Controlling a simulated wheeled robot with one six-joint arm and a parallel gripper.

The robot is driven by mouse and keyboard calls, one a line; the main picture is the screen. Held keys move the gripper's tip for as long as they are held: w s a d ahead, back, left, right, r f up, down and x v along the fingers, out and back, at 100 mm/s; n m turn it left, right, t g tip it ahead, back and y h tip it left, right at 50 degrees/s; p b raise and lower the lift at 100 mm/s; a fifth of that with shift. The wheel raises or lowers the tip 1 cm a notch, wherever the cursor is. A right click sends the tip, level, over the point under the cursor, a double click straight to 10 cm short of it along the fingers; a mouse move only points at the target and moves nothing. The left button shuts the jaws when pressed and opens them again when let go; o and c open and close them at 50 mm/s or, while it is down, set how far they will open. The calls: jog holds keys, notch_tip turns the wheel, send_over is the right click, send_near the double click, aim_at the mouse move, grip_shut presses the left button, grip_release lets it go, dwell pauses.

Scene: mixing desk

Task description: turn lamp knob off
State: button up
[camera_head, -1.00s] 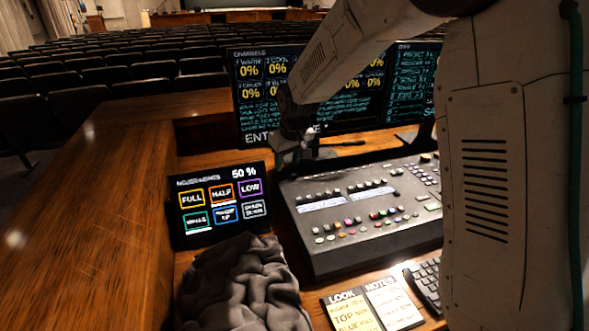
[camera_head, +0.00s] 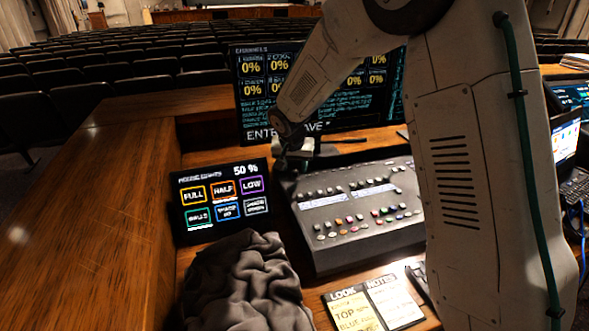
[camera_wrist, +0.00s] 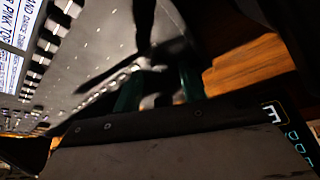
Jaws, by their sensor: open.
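My gripper (camera_head: 294,166) is at the back left corner of the mixing desk (camera_head: 360,238), low over it. In the wrist view its two dark green fingers (camera_wrist: 160,86) stand apart, with a gap between them. A thin dark rod (camera_head: 345,140) sticks out to the right just behind the gripper; it may be part of the lamp, but I cannot tell. The lamp knob cannot be made out; the gripper and dark shadow cover that corner. The mixing desk's grey top (camera_wrist: 100,45) also shows in the wrist view.
A small touch screen (camera_head: 222,203) reading 50 % stands left of the desk. A crumpled grey cloth (camera_head: 245,285) lies in front of it. Channel monitors (camera_head: 290,95) stand behind. Note sheets (camera_head: 372,305) lie in front. A laptop (camera_head: 565,140) is at the right.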

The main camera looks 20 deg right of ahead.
jog(key=shift+x, duration=1)
grip_shut()
jog(key=shift+n, duration=0.3)
jog(key=shift+d+n+t+y, duration=0.25)
jog(key=shift+n+y, duration=0.35)
jog(key=shift+n, duration=0.6)
jog(key=shift+d+n+y, duration=0.1)
jog(key=shift+n+y, duration=0.7)
jog(key=shift+n, duration=1.4)
grip_release()
